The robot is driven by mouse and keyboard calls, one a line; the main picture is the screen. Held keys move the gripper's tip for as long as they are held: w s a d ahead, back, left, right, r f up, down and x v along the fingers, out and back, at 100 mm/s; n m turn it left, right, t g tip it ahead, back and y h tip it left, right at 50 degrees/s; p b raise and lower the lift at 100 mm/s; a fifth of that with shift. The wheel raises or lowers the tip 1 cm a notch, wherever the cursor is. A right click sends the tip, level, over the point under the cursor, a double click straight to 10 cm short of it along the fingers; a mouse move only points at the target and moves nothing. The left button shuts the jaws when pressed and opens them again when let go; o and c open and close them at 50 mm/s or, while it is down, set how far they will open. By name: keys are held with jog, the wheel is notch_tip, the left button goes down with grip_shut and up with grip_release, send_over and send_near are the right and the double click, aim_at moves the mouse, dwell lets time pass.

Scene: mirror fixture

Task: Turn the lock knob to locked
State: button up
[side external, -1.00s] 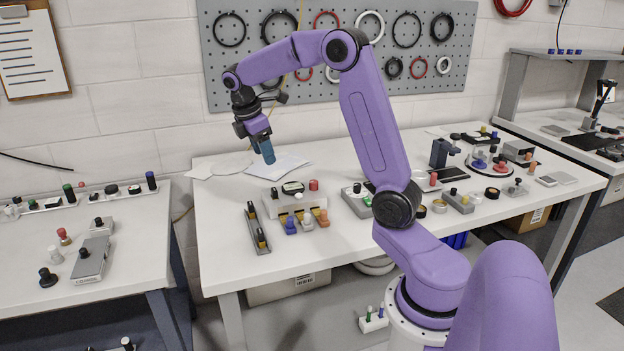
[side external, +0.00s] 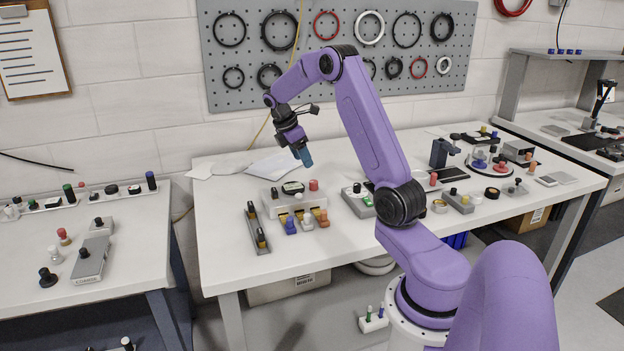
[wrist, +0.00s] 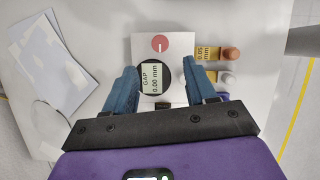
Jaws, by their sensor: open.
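The mirror fixture is a pale block (side external: 272,207) near the left end of the table. A red knob (side external: 314,185) stands at its right end. In the wrist view the red knob (wrist: 160,47) is a red disc with a short white mark, beyond the fingertips. Next to it is a black round gauge (wrist: 146,84) with a label reading "GAP 0.00 mm"; the gauge also shows in the side view (side external: 292,188). I cannot read a locked marking. My gripper (side external: 306,158) is open and empty above the fixture, its blue fingers (wrist: 160,86) spread on either side of the gauge.
A grey slotted rail (side external: 257,230) lies left. Papers (side external: 272,166) lie behind. A control box (side external: 358,203) stands right.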

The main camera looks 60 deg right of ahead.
aim_at(314, 181)
jog(key=x, duration=0.9)
jog(key=shift+f, duration=0.2)
grip_shut()
